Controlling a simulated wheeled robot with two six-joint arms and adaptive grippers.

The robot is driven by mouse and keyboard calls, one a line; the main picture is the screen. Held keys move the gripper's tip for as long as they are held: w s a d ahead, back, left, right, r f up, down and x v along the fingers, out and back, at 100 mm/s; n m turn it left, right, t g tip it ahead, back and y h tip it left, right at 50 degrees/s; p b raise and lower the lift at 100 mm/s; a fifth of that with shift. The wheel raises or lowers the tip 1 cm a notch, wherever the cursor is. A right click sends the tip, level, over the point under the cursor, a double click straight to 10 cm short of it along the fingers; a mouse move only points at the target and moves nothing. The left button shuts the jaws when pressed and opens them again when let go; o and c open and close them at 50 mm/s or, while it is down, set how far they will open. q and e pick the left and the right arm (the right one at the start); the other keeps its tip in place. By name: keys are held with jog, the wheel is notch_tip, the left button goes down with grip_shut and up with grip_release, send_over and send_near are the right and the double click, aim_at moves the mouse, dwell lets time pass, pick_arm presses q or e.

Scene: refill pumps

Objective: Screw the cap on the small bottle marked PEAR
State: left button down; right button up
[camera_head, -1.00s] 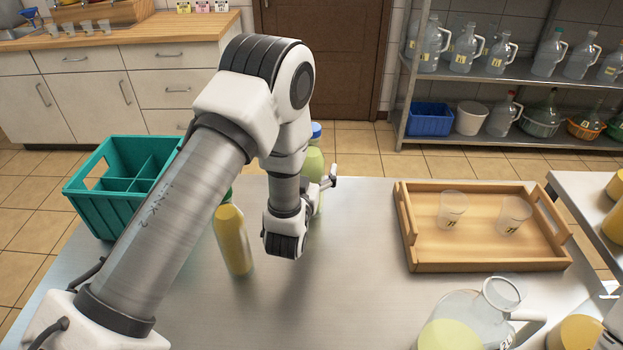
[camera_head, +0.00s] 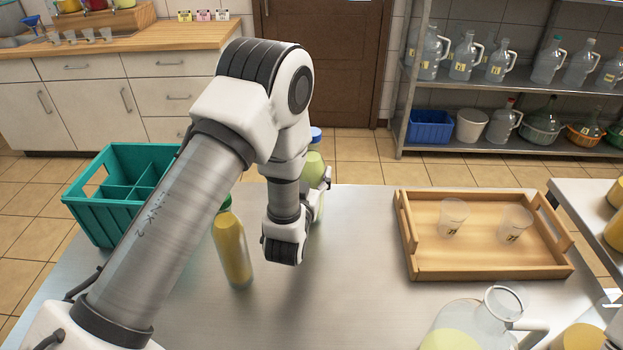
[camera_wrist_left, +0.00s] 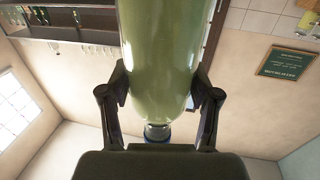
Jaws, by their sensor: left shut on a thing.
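A bottle of pale green liquid with a blue cap (camera_head: 315,134) stands behind my left forearm; its body (camera_head: 314,168) is partly hidden. It fills the middle of the left wrist view (camera_wrist_left: 160,60), its blue cap near the bottom of the picture. My left gripper (camera_wrist_left: 160,92) has one finger on each side of this bottle and is shut on it. In the head view the gripper (camera_head: 321,198) is mostly hidden by my wrist. A yellow bottle with a green cap (camera_head: 234,248) stands left of my wrist. I cannot read PEAR on either bottle.
A teal divided crate (camera_head: 90,217) is at the left. A wooden tray (camera_head: 480,265) with two small cups is at the right. A large jug (camera_head: 465,325) stands at the front right. The metal table (camera_head: 350,280) is clear between wrist and tray.

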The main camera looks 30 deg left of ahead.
pick_arm(q)
jog(key=shift+r, duration=0.45)
notch_tip(320, 180, up, 2)
jog(key=shift+r+b, duration=0.1)
jog(key=shift+b, duration=0.2)
jog(key=v, duration=0.2)
jog(key=b+v, duration=0.1)
jog(key=v, duration=0.1)
jog(key=d+v, duration=0.1)
jog(key=v, duration=0.2)
jog(key=shift+r+b, duration=0.1)
jog(key=shift+b, duration=0.25)
jog(key=d+r+p+v, duration=0.1)
jog(key=p+v, duration=0.7)
jog(key=p, duration=0.1)
jog(key=shift+s, duration=0.25)
